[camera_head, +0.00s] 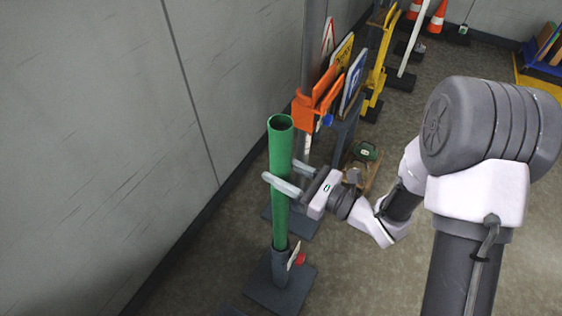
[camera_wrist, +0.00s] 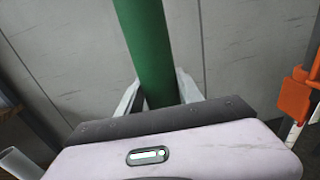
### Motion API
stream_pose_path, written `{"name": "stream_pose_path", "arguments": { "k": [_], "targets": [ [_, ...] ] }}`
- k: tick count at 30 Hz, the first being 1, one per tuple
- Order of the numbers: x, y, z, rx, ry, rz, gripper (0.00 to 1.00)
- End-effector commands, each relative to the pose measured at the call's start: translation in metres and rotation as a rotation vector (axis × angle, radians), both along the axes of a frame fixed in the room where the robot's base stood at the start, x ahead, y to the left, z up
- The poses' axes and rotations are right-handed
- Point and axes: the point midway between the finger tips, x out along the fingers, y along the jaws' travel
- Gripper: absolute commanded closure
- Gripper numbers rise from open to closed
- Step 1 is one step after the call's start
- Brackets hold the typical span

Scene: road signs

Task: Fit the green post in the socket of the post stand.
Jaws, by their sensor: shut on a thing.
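The green post (camera_head: 279,221) is a hollow tube, standing nearly upright by the wall. Its lower end meets the grey socket of the post stand (camera_head: 281,284), a dark square base with a short collar. The post's lower end appears to be in the collar, but how deep it sits cannot be told. My gripper (camera_head: 287,178) is shut on the post around its middle, with the fingers on either side. In the wrist view the green post (camera_wrist: 151,50) runs up between the fingers, and its lower part is hidden by my gripper. The stand is out of that view.
A small red part (camera_head: 300,259) sits beside the socket. Behind stand a grey pole with an orange bracket (camera_head: 318,98), several road signs (camera_head: 352,78) and a yellow frame (camera_head: 377,60). Traffic cones (camera_head: 436,17) are at the far back. The wall (camera_head: 90,130) is close on the left.

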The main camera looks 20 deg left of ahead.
Motion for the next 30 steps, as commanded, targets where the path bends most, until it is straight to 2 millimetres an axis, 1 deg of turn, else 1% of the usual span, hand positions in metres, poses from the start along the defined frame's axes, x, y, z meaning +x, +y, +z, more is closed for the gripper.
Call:
{"name": "stream_pose_path", "arguments": {
  "k": [3, 12, 24, 30],
  "targets": [
    [0.000, 0.000, -0.015, 0.001, 0.001, 0.001, 1.00],
    [0.000, 0.000, -0.051, 0.002, -0.003, 0.001, 1.00],
    [0.000, 0.000, -0.086, 0.001, -0.002, 0.001, 1.00],
    [0.000, 0.000, -0.097, 0.001, -0.002, 0.001, 1.00]
  ]
}}
